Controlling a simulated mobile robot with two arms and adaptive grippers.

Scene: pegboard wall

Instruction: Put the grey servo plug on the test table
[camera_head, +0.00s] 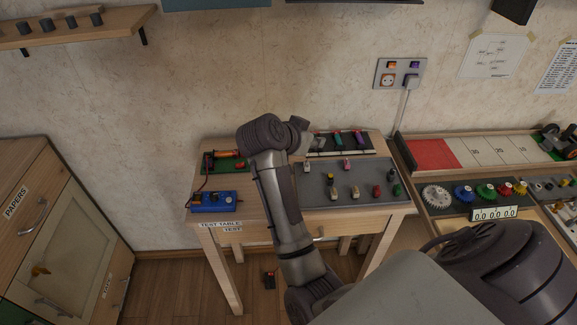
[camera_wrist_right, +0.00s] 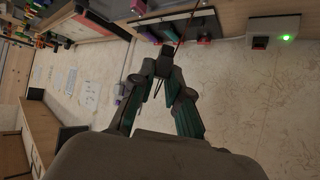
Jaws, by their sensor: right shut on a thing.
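The test table (camera_head: 205,213) stands in the middle of the head view with its label on the front edge. My right arm reaches over it from the front. My right gripper (camera_head: 306,141) is above the table's back part, beside a dark rack (camera_head: 347,150) with coloured plugs. In the right wrist view its fingers (camera_wrist_right: 163,80) are closed on a small dark grey thing (camera_wrist_right: 163,58), which looks like the grey servo plug. In the head view I cannot clearly separate this thing from the gripper and rack. My left gripper is not in view.
A grey mat (camera_head: 313,192) holds several small coloured pieces on the table's right side. A blue device (camera_head: 212,201) with leads stands at the left front. A wall socket (camera_head: 388,80) is behind. A workbench with gears (camera_head: 436,196) stands at right, a cabinet (camera_head: 70,235) at left.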

